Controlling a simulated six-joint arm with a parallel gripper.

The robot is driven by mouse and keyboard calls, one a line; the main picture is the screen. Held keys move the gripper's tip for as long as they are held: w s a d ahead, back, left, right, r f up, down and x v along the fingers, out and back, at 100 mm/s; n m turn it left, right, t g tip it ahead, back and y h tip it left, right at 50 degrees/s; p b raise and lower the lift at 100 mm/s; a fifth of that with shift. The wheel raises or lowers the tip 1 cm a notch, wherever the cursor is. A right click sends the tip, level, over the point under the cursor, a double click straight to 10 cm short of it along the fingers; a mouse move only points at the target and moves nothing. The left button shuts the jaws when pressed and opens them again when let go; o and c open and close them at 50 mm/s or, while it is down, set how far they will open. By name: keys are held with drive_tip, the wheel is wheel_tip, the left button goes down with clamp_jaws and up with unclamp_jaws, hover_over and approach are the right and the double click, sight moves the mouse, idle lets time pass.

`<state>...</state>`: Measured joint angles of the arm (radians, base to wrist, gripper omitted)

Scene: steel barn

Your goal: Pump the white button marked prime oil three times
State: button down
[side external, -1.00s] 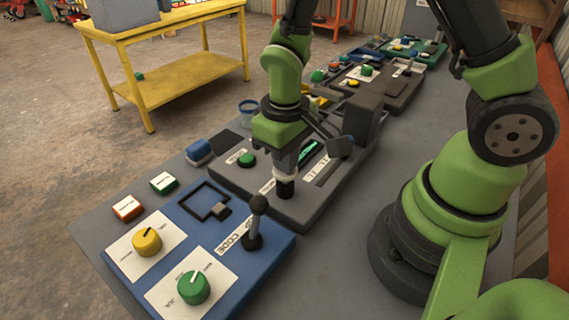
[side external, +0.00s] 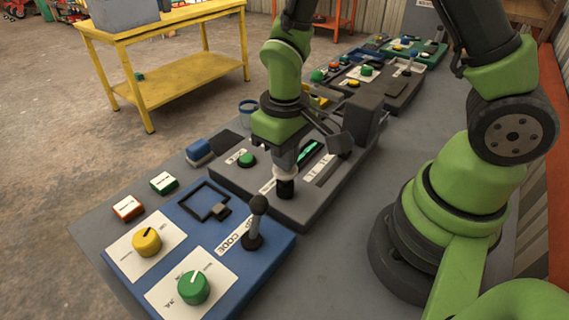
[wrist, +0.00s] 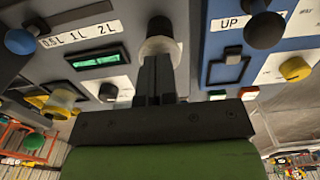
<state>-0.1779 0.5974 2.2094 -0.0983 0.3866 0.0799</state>
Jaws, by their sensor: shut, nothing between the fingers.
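The white button (wrist: 160,46) sits at the end of a dark post on the grey panel, directly at my fingertips in the wrist view. In the side view the white button (side external: 286,170) shows as a pale cap above its black lower part. My gripper (wrist: 157,58) is shut and empty, with its fingers pointing down onto the white cap. The tips appear to touch it or lie very close; the exact contact is hidden. My gripper (side external: 284,157) also shows over the panel in the side view. The button's label is too small to read.
The grey panel has a green-lit display (wrist: 98,60) and a green button (side external: 247,160). A blue panel (side external: 232,278) stands beside it, with an upright black-knobbed lever (side external: 256,222) and knobs. A dark block (side external: 361,125) stands behind my gripper.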

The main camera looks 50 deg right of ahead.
drive_tip(key=shift+r, duration=2.95)
drive_tip(key=shift+r, duration=0.2)
drive_tip(key=s+d+r+m+t+y, duration=0.1)
drive_tip(key=s+r+m+t+y, duration=0.1)
drive_tip(key=s+r+m+t, duration=0.2)
drive_tip(key=s+r+t, duration=0.3)
drive_tip(key=s+r, duration=0.3)
drive_tip(key=r, duration=0.4)
drive_tip(key=shift+s+d+r, duration=0.4)
